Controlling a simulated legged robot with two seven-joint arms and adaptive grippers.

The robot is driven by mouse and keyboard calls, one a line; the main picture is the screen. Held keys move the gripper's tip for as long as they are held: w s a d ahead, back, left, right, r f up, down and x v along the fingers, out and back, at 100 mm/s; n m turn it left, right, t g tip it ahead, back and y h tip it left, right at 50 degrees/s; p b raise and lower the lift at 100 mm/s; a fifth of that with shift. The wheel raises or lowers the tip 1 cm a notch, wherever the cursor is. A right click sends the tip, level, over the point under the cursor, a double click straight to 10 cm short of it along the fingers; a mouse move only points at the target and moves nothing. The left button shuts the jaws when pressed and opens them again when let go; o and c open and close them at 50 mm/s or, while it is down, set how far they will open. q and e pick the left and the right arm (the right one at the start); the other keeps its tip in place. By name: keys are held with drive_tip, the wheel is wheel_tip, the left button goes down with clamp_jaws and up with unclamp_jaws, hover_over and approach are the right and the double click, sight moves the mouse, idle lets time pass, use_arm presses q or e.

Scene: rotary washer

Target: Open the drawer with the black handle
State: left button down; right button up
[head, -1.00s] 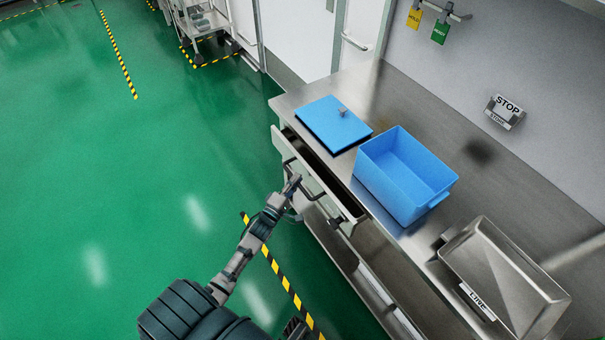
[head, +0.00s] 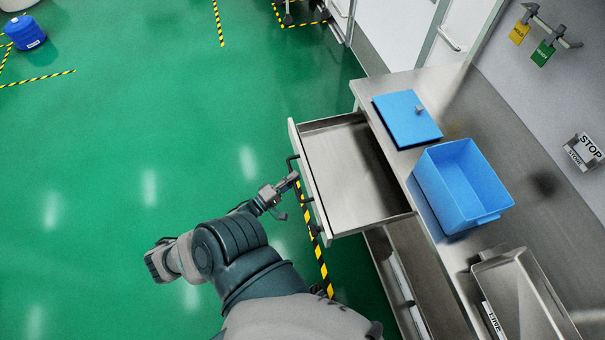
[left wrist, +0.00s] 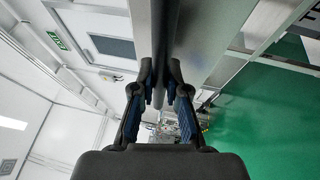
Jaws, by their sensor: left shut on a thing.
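The drawer (head: 345,180) is pulled well out from under the steel counter, and its bare, empty floor shows in the head view. Its black handle (head: 291,162) is on the outer face of the front panel. My left gripper (head: 291,181) is at this handle, shut on it. In the left wrist view the two fingers (left wrist: 166,88) close around the dark handle bar (left wrist: 165,40), which runs up the picture. The fingers hide part of the bar. My right gripper is not in view.
A blue bin (head: 462,185) and a blue lid (head: 406,118) are on the counter (head: 375,90), with a steel tray (head: 530,295) at lower right. A lower drawer (head: 405,285) is below. Green floor (head: 130,140) left of the drawer is clear. A blue container (head: 25,32) stands far left.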

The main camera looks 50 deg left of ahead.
use_arm(q)
drive_tip(key=shift+s+d+f, duration=0.2)
drive_tip(key=shift+s+f, duration=0.1)
drive_tip(key=shift+s, duration=0.1)
drive_tip(key=c, duration=1.4)
unclamp_jaws()
drive_tip(key=shift+o, duration=1.1)
drive_tip(key=shift+d+r, duration=0.1)
drive_tip(key=shift+r, duration=0.15)
drive_tip(key=s+f, duration=0.2)
drive_tip(key=s, duration=0.9)
drive_tip(key=shift+s, duration=0.4)
drive_tip(key=shift+f, duration=0.15)
